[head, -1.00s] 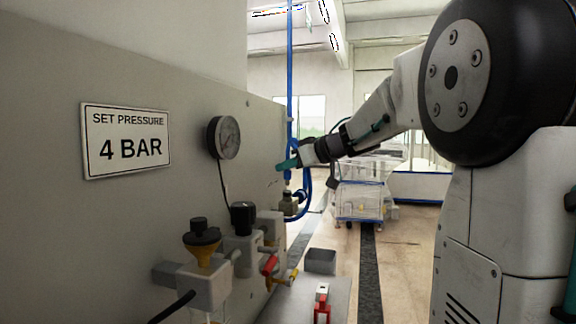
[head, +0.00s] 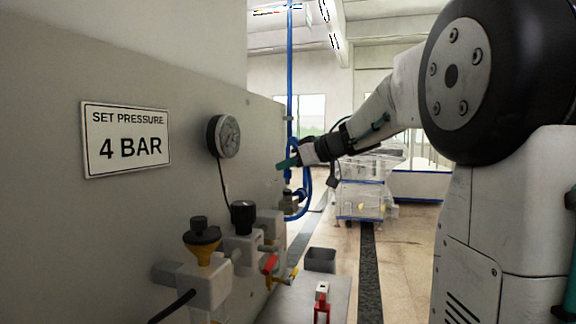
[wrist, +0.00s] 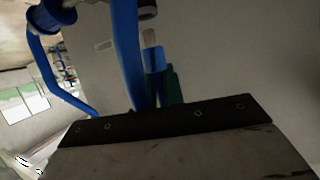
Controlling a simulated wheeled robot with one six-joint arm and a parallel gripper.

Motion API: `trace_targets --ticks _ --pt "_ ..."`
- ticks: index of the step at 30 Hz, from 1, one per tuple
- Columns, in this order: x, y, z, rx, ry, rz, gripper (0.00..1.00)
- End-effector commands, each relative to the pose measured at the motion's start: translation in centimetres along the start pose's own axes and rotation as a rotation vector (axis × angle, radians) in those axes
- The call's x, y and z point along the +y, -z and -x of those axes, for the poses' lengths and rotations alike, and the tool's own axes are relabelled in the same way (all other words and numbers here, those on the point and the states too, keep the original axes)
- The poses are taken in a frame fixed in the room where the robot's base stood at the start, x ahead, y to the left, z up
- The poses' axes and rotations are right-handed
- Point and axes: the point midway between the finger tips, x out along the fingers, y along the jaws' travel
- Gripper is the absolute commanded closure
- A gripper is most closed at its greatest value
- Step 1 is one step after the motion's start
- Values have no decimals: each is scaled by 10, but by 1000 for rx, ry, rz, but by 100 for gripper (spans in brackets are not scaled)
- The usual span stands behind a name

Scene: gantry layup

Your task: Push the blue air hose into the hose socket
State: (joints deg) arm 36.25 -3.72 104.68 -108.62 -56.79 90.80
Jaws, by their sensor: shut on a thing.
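My gripper (head: 287,163) is beside the grey panel in the head view, its green fingertips pointing left. In the wrist view its green finger (wrist: 174,88) is shut on the blue air hose (wrist: 155,62), whose short pale tip (wrist: 150,38) sticks out past the fingers. A dark round fitting (wrist: 147,8), perhaps the hose socket, shows at the top edge ahead of the tip; a gap seems to lie between them. In the head view the hose end is too small to make out at the fingers.
A blue line (head: 290,80) runs vertically close behind my gripper, with a blue loop and a metal fitting (head: 290,203) below. The panel carries a gauge (head: 224,136), a pressure sign (head: 126,141) and valves. A grey bin (head: 320,260) stands below; a wrapped cart (head: 362,190) stands behind.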

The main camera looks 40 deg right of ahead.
Motion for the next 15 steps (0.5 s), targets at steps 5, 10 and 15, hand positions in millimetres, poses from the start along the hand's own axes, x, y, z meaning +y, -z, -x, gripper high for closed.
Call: trace_targets --ticks 5,10,15 --pt "-1 0 0 0 0 0 100" --pt "-1 -1 0 0 0 0 100" --pt "-1 -4 -2 -1 1 -1 100"
